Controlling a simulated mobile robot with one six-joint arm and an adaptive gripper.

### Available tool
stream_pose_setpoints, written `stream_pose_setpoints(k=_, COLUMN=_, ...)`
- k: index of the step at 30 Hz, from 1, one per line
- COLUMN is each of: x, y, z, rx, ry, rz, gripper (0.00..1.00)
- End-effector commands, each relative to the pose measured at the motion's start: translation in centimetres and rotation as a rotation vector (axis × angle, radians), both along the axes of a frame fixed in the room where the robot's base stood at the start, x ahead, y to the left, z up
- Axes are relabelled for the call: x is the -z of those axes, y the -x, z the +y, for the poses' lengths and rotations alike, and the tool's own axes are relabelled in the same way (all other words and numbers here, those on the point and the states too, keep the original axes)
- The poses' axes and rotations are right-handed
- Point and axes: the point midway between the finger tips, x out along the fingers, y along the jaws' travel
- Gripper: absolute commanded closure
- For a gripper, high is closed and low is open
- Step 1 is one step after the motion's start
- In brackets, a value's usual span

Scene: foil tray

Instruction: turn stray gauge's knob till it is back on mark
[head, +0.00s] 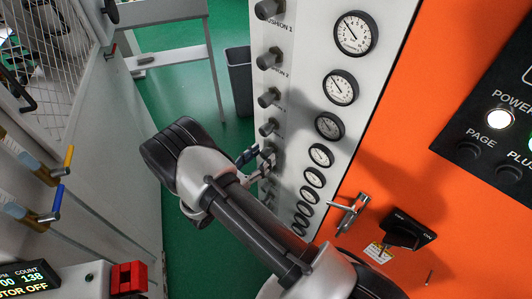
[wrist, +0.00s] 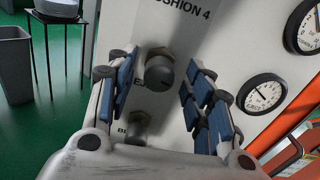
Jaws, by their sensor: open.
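A white panel carries a column of round gauges and a column of dark knobs. In the wrist view, a dark round knob (wrist: 160,72) sits between the blue-padded fingers of my gripper (wrist: 158,78), with a visible gap on each side. My gripper is open and also shows at the knob column in the head view (head: 255,164), where my arm partly hides the lower knobs. A white-faced gauge (wrist: 264,93) is right of the fingers, its needle leaning up and left. The upper gauge (head: 355,33) and the one below it (head: 340,87) also show needles up-left. I cannot tell which gauge is stray.
Another knob (wrist: 137,125) lies just below, between the fingers' bases. An orange panel (head: 425,120) with a metal handle (head: 350,212) and a black switch (head: 403,231) adjoins on the right. A grey bin (head: 239,80) stands on green floor at left.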

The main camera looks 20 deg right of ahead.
Motion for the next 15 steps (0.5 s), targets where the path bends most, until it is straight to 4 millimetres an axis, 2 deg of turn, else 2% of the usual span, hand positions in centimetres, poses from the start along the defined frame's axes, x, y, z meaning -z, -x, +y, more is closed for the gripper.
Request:
stream_pose_setpoints(k=3, x=0.0, y=-0.9, z=-1.4, rx=0.003, ry=-0.001, rz=0.0, gripper=0.53)
stream_pose_setpoints(k=6, x=0.0, y=-1.3, z=-2.0, rx=0.002, ry=-0.001, rz=0.0, gripper=0.53)
stream_pose_setpoints(k=15, x=0.0, y=-1.5, z=-2.3, rx=-0.001, ry=-0.001, rz=-0.001, gripper=0.53)
